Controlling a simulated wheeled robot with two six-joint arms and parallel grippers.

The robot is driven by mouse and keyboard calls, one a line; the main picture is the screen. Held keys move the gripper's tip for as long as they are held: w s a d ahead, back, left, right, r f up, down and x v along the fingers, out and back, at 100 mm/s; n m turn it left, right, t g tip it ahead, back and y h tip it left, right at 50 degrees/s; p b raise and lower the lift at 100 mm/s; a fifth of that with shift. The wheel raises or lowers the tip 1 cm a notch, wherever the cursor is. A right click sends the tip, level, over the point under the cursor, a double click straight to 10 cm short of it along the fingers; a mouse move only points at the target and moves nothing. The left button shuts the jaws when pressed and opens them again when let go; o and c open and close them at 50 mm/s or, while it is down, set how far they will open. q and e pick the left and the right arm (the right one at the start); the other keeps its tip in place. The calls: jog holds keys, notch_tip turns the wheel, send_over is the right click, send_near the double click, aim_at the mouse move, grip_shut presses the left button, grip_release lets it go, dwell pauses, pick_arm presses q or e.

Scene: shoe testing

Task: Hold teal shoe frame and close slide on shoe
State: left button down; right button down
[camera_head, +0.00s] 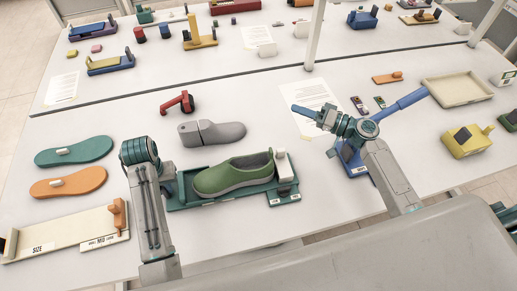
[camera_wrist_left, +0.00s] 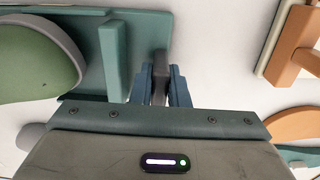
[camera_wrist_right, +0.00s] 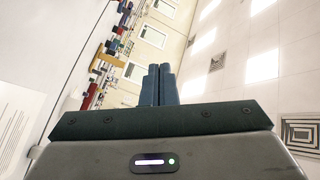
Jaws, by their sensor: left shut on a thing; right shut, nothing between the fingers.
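The teal shoe frame (camera_head: 190,201) lies on the near table. The green shoe (camera_head: 235,176) lies in it, toe to the left. A pale grey block (camera_head: 284,167), perhaps the slide, stands at the right end by the heel; I cannot tell whether it touches the shoe. In the left wrist view, my left gripper (camera_wrist_left: 161,88) is shut on a dark grey tab (camera_wrist_left: 160,62) beside the frame's end wall (camera_wrist_left: 115,60); the arm partly hides this end in the head view. My right gripper (camera_head: 297,109) is shut and empty, raised right of the frame and away from the slide.
A grey shoe last (camera_head: 215,133) and a red tool (camera_head: 178,103) lie behind the frame. Teal (camera_head: 75,151) and orange insoles (camera_head: 68,183) and a sizing board (camera_head: 50,232) lie left. A blue stand (camera_head: 350,160) is at the right, near my right arm.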

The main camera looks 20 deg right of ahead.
aim_at(284, 153)
pick_arm(q)
jog(key=shift+r, duration=0.1)
pick_arm(e)
jog(key=s+d+f+m, duration=0.2)
jog(key=s+f, duration=0.1)
jog(key=s, duration=0.2)
jog(key=s+d+f+m+h, duration=0.1)
jog(key=s+d+f+m, duration=0.2)
jog(key=s+f, duration=0.1)
jog(key=s+d+f+m+t, duration=0.1)
jog(key=s+d+f+m, duration=0.1)
jog(key=s, duration=0.3)
jog(key=shift+s+d+f+m, duration=0.15)
jog(key=shift+d+f, duration=0.1)
jog(key=shift+f, duration=0.2)
jog(key=shift+s+d+f+m, duration=0.15)
jog(key=shift+d+f, duration=0.1)
jog(key=shift+f, duration=0.2)
jog(key=x, duration=0.9)
jog(key=shift+w+f, duration=0.15)
jog(key=shift+w, duration=0.15)
jog(key=a, duration=0.3)
jog(key=shift+w+a, duration=0.15)
jog(key=shift+a, duration=0.5)
jog(key=shift+a, duration=1.4)
